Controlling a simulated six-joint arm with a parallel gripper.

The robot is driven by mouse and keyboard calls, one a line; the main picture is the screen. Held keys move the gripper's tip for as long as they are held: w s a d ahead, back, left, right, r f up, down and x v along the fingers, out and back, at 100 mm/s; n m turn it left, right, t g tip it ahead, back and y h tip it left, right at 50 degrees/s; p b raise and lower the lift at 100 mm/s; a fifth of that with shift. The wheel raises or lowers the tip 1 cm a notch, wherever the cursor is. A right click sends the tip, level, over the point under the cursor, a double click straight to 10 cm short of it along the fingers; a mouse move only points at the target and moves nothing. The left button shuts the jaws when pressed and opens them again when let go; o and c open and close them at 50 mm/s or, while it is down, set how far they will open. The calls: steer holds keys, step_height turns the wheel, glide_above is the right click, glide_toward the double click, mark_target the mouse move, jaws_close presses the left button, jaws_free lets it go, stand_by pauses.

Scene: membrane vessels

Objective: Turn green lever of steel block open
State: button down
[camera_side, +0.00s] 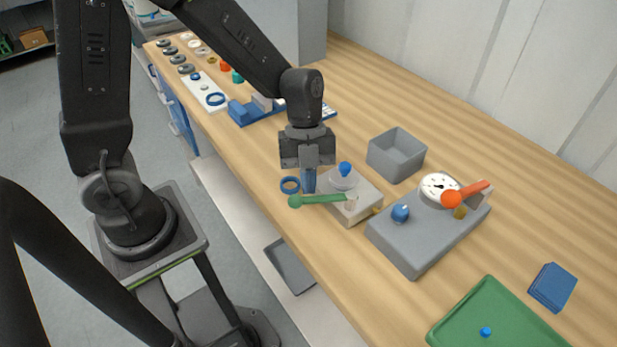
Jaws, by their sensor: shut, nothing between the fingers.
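The green lever (318,200) has a ball end at the left and runs across the front side of the light steel block (362,204). The block carries a round grey top with a blue knob (345,169). My gripper (309,186) points down just left of the block, behind the lever's ball end. Its fingers are shut with nothing between them. I cannot tell whether the fingertips touch the lever.
A grey block with a gauge (438,187), a blue knob and an orange lever (467,194) stands right. An open grey bin (396,154) is behind. A green tray (495,318) and blue stack (553,287) lie front right.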

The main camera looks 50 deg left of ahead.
steer(key=shift+s+d, duration=0.8)
steer(key=shift+d, duration=0.2)
steer(key=shift+s+d, duration=0.35)
steer(key=shift+d, duration=0.25)
steer(key=shift+s+f, duration=0.1)
